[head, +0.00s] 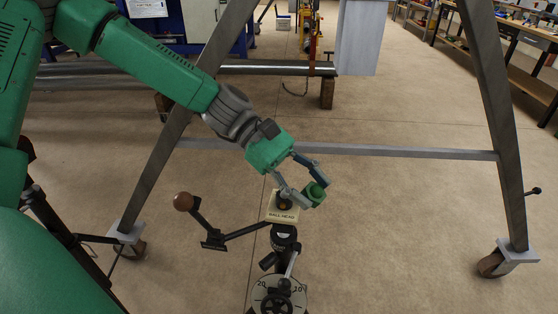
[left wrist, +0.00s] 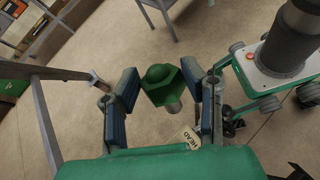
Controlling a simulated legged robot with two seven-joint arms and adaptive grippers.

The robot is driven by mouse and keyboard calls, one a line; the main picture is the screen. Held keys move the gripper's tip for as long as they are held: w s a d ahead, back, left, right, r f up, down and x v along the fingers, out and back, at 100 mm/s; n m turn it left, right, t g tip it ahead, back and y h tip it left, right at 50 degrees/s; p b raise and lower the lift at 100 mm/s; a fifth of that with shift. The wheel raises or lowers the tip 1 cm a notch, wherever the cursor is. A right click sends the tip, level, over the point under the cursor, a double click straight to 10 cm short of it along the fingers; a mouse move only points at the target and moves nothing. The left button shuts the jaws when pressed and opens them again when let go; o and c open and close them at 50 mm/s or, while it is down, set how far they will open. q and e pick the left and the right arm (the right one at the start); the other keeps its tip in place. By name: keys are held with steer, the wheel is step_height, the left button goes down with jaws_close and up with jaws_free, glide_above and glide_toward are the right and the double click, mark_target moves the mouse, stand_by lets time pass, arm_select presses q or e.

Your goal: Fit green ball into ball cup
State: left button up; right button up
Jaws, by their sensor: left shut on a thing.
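The green ball (head: 316,190) is between the fingers of my left gripper (head: 314,192), which is shut on it. In the left wrist view the green piece (left wrist: 163,84) shows a round knob on a faceted body with a silver stub below. The ball cup (head: 284,203) is a dark round socket on a pale plate lettered BALL HEAD, on top of a stand. The ball is held up and to the right of the cup in the head view, apart from it. In the left wrist view the lettered plate (left wrist: 190,138) is partly hidden behind the gripper. My right gripper is out of view.
The stand carries a lever with a brown knob (head: 183,201) to the left and a numbered dial (head: 279,295) below. A grey A-frame on casters straddles the area, with a crossbar (head: 400,152) behind.

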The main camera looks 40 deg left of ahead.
arm_select(q)
steer(key=n+t+h, duration=0.1)
steer(key=w+a+r+n+t+h+b, duration=0.1)
steer(key=t, duration=0.1)
steer(key=shift+w+r+n+b, duration=0.1)
steer(key=shift+n+b, duration=0.2)
steer(key=w+a+r+n+t+h+b, duration=0.1)
steer(key=a+r+n+t+h+b, duration=0.15)
steer(key=a+t, duration=0.45)
steer(key=shift+n+g+y, duration=0.25)
steer(key=shift+g+y, duration=0.3)
steer(key=shift+g, duration=0.25)
steer(key=f+b, duration=0.2)
steer(key=f, duration=0.1)
steer(key=f+b, duration=0.1)
steer(key=f, duration=0.1)
steer(key=shift+d+f+b, duration=0.1)
steer(key=shift+d+b, duration=0.3)
steer(key=shift+w+f, duration=0.1)
steer(key=shift+f, duration=0.05)
steer(key=shift+a+f, duration=0.2)
steer(key=shift+a, duration=0.8)
steer(key=shift+d+r, duration=0.15)
steer(key=shift+d, duration=0.65)
steer(key=shift+d+b, duration=0.3)
steer(key=shift+b, duration=0.05)
steer(key=shift+a, duration=0.45)
steer(key=shift+d, duration=0.35)
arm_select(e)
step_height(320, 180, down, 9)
